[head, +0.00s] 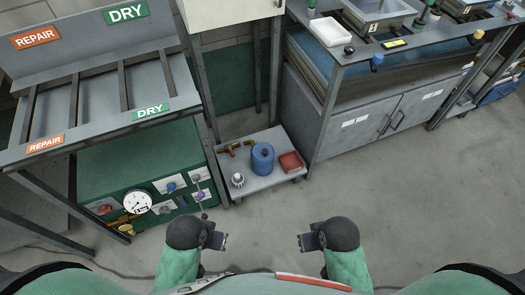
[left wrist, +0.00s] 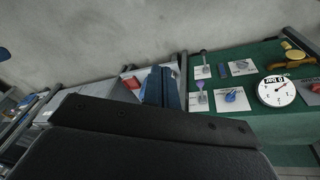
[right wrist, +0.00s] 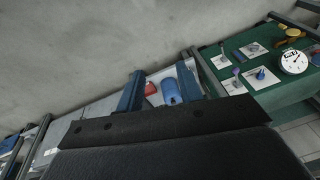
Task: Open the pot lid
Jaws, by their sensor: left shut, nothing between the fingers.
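I cannot make out a clear pot with a lid. A blue cylindrical container (head: 263,158) stands upright on a low grey cart; whether it has a separate lid is too small to tell. It also shows in the right wrist view (right wrist: 171,92), beyond the fingers. My left gripper (head: 224,241) is shut and empty, in front of my body. Its blue fingers (left wrist: 161,86) are together in the left wrist view. My right gripper (head: 302,242) is open and empty, with its fingers (right wrist: 160,88) spread apart. Both grippers are well short of the cart.
The cart (head: 262,182) also carries a red tray (head: 291,162), a brass pipe piece and a small silver part. A green tool bench (head: 105,175) with a rack above stands left. A sink counter with grey cabinets (head: 375,125) stands right. The floor between is clear.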

